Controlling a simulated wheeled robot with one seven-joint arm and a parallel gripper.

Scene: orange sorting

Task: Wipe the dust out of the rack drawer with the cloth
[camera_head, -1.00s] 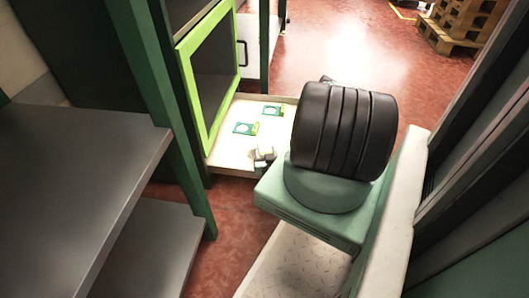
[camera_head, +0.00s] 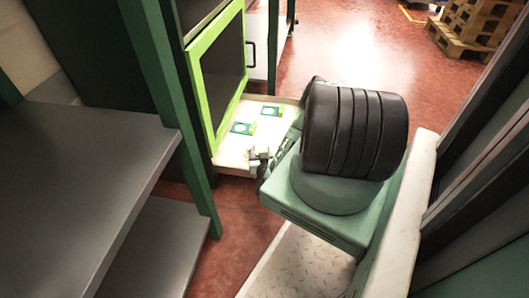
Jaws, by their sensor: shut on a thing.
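The rack drawer (camera_head: 229,160) is pulled out beside the green-framed rack. It is shallow with a cream floor, and its right part is hidden behind my arm. My gripper (camera_head: 260,157) is small in view at the drawer's near right part, partly hidden by my arm. It is shut on a pale, bunched thing, which looks like the cloth (camera_head: 252,153), low over the drawer floor. I cannot tell if the cloth touches the floor. Dust is too small to make out.
Two flat green-and-white squares lie in the drawer, one nearer (camera_head: 242,128) and one farther (camera_head: 271,111). A bright green frame (camera_head: 204,42) borders the drawer's left. Grey shelves (camera_head: 75,170) stand at the left. Pallets (camera_head: 468,32) stand far right. The red floor beyond is clear.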

